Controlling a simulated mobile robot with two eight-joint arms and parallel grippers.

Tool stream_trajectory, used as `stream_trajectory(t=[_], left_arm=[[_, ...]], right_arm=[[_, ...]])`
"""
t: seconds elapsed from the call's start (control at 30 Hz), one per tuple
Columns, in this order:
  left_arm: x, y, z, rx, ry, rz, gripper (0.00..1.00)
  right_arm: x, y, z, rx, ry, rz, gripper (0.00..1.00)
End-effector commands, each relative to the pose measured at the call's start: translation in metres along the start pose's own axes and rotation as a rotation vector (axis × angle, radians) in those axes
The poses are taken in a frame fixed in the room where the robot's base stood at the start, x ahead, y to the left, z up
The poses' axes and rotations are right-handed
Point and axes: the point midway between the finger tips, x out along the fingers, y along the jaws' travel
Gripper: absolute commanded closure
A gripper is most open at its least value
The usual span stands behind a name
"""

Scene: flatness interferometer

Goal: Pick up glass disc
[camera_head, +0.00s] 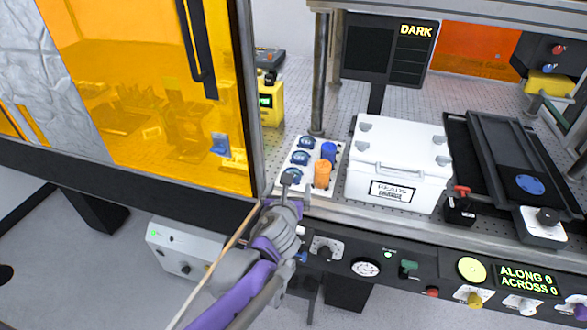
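Three round blue glass discs sit in a column in a white tray (282,186): a far one (306,142), a middle one (299,158) and a near one (293,173). An arm with purple links comes in from the lower left, and I take it as my left one. Its gripper (296,187) is at the tray's near edge, over or beside the near disc, and partly covers it. I cannot tell whether the fingers touch that disc or how far apart they are. My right gripper is not in view.
Blue (328,151) and orange (322,174) cylinders stand in the tray's right side. A white lidded box (398,165) is right of it. An orange see-through door (150,95) is close on the left. A control panel (400,268) runs along the front.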

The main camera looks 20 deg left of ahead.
Motion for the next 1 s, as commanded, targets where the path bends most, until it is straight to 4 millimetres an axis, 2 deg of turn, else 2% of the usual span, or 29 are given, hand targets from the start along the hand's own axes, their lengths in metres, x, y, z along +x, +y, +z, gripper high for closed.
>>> stream_trajectory(t=[0.2, 0.47, 0.73, 1.0], left_arm=[[0.034, 0.001, 0.000, -0.002, 0.000, 0.001, 0.00], [0.053, 0.001, -0.001, -0.002, 0.000, 0.001, 0.00], [0.090, 0.003, -0.001, -0.004, 0.000, 0.001, 0.00], [0.100, 0.003, -0.002, -0.002, 0.000, 0.000, 0.00]], right_arm=[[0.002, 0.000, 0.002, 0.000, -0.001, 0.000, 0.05], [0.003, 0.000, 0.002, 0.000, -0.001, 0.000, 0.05], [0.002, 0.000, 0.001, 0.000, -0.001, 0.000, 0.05], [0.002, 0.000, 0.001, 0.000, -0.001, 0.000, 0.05]])
